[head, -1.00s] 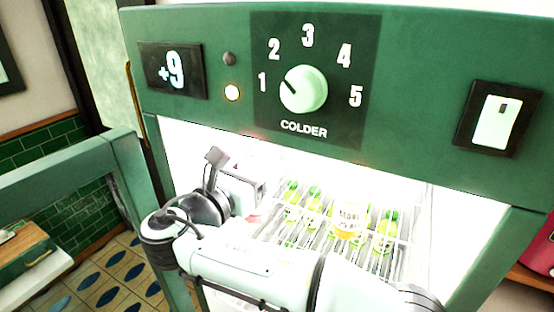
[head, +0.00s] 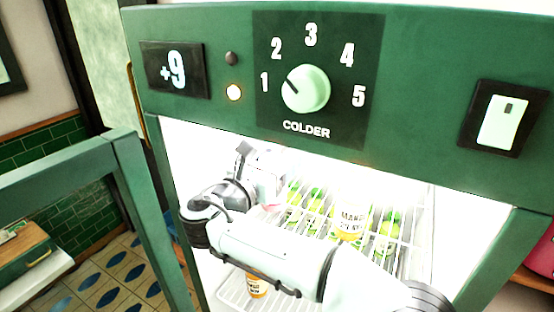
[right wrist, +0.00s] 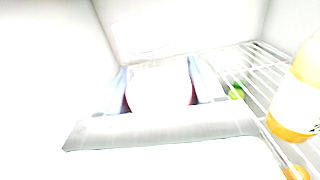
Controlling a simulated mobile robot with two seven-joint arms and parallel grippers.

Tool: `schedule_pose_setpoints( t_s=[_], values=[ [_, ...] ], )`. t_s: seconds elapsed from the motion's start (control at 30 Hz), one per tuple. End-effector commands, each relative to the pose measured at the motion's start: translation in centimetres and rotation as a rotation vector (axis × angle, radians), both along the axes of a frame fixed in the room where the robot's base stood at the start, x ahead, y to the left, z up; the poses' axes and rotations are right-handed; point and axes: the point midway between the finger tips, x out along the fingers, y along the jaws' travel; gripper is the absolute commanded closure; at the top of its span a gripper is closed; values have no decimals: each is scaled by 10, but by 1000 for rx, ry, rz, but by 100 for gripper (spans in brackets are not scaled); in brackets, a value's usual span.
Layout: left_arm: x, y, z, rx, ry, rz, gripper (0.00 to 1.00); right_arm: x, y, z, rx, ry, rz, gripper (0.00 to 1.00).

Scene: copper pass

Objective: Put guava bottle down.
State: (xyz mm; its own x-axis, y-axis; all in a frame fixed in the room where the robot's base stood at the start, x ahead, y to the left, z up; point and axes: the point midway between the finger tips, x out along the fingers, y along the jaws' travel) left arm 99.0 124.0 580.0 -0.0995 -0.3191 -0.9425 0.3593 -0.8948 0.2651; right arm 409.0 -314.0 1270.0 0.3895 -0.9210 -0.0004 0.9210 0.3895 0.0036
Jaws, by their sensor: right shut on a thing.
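My right gripper (head: 268,186) is inside the lit fridge, at the left of the upper wire shelf (head: 405,262). In the right wrist view its two pale fingers (right wrist: 160,86) are shut on the guava bottle (right wrist: 158,92), which shows as a washed-out white shape with pink-red edges. Most of the bottle is hidden by the gripper and the glare. I cannot tell whether its base touches the shelf. My left gripper is not in view.
A mango bottle (head: 350,222) and several green bottles (head: 389,230) stand on the shelf to the right; the mango bottle is also close in the wrist view (right wrist: 297,105). An orange bottle (head: 257,287) stands on a lower shelf. The fridge's left wall (right wrist: 50,60) is close.

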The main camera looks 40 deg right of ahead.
Motion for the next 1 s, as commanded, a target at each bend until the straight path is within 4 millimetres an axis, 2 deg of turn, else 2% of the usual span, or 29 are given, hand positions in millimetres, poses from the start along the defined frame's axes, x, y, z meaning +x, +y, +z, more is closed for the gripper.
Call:
schedule_pose_setpoints(
  t_s=[0.03,0.1,0.5,0.67,1.0],
  values=[
    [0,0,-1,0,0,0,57,0,0,-2,0,0,0,30],
    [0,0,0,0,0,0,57,0,0,-1,0,0,0,8],
    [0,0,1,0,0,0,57,-1,3,4,0,1,2,8],
    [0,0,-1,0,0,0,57,-11,28,2,0,1,6,8],
    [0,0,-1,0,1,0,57,-38,92,3,-1,1,4,8]
  ],
)
